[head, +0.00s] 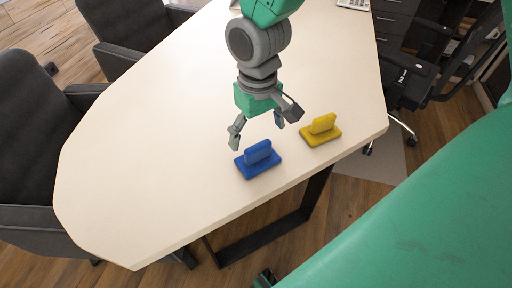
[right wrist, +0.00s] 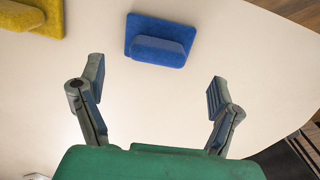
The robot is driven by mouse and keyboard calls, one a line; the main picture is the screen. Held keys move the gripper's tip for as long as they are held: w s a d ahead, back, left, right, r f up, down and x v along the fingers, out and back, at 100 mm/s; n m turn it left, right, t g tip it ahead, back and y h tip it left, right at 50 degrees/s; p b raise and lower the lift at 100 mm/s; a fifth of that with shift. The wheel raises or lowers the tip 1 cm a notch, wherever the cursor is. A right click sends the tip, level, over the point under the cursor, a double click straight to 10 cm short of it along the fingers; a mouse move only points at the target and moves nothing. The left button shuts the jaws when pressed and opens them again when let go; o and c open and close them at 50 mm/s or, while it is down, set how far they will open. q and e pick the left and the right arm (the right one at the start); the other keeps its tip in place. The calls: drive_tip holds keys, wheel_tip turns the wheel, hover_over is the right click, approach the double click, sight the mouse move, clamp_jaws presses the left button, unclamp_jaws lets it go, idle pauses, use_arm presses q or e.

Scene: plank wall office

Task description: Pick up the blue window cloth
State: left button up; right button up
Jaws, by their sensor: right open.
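The blue window cloth (head: 258,159) lies on the table near its front edge, a flat blue pad with a raised grip bar on top. It also shows in the right wrist view (right wrist: 160,41), at the top centre, past the fingertips. My right gripper (head: 264,129) is open and empty, with its fingers above the table just behind the blue cloth. In the right wrist view my right gripper (right wrist: 157,85) has its fingers spread wide, with bare tabletop between them and the cloth apart from them. I cannot make out my left gripper.
A yellow cloth (head: 320,130) of the same shape lies right of the blue one. The pale table (head: 130,150) is largely clear on the left. Dark chairs (head: 40,140) stand at the left, and an office chair (head: 420,85) and drawers (head: 393,22) at the right.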

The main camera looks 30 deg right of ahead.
sight(258, 145)
drive_tip(key=shift+d+f, duration=0.15)
drive_tip(key=shift+f, duration=0.15)
wheel_tip(258, 145, down, 4)
drive_tip(key=shift+f+b, duration=0.25)
drive_tip(key=shift+b, duration=0.55)
drive_tip(key=shift+f, duration=0.2)
drive_tip(key=c, duration=1.2)
